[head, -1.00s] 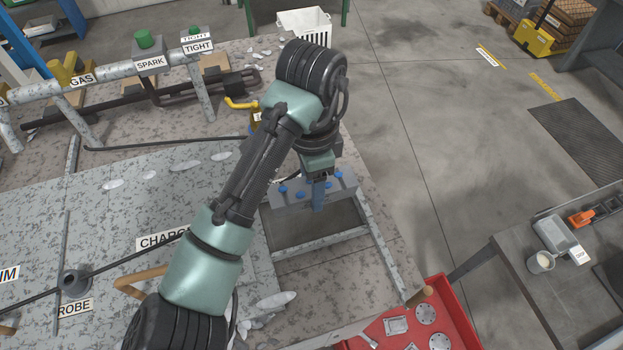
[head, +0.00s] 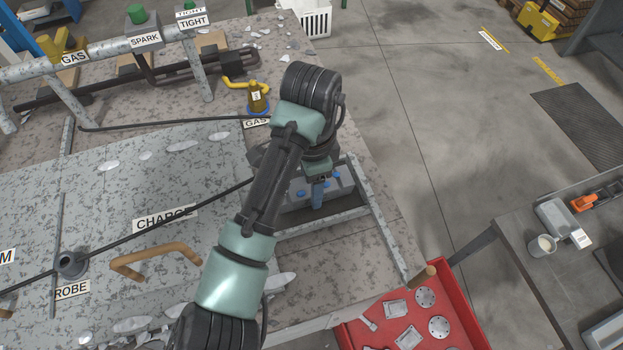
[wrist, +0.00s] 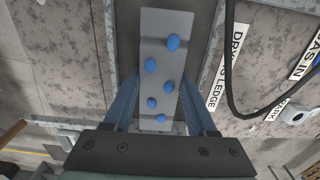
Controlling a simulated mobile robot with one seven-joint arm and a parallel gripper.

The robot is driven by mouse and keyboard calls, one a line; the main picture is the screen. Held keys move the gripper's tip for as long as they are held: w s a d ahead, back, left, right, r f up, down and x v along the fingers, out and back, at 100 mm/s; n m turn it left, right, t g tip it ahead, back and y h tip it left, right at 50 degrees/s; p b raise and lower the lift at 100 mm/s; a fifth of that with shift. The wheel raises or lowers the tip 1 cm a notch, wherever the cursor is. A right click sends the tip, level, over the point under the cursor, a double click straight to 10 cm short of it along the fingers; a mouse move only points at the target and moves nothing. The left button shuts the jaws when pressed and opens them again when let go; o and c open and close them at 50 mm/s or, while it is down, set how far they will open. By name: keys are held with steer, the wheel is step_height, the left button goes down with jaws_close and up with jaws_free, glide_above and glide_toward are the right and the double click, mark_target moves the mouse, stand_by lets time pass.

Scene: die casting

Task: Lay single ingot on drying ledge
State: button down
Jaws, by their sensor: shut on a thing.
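The single ingot (head: 343,187) is a grey bar with several blue knobs on top. My gripper (head: 318,200) is shut on it, a blue finger on each side. In the wrist view the ingot (wrist: 160,28) runs lengthwise away from my gripper (wrist: 160,82). The drying ledge (head: 298,224) is a dark surface framed by pale rails, and the ingot is over it. Its label, DRYING LEDGE (wrist: 225,65), lies right of the ingot in the wrist view. I cannot tell whether the ingot touches the ledge. My arm hides part of the ledge.
A yellow gas valve (head: 257,97) and black hose stand behind my arm. A brown handle (head: 155,258) lies left by the CHARGE label. A red tray (head: 437,272) of metal parts is at the front right. A side table (head: 515,275) stands further right, past open floor.

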steer(key=shift+c, duration=1)
jaws_free()
steer(key=shift+s+f, duration=0.1)
step_height(320, 180, up, 12)
steer(key=p, duration=0.2)
steer(key=shift+r, duration=0.2)
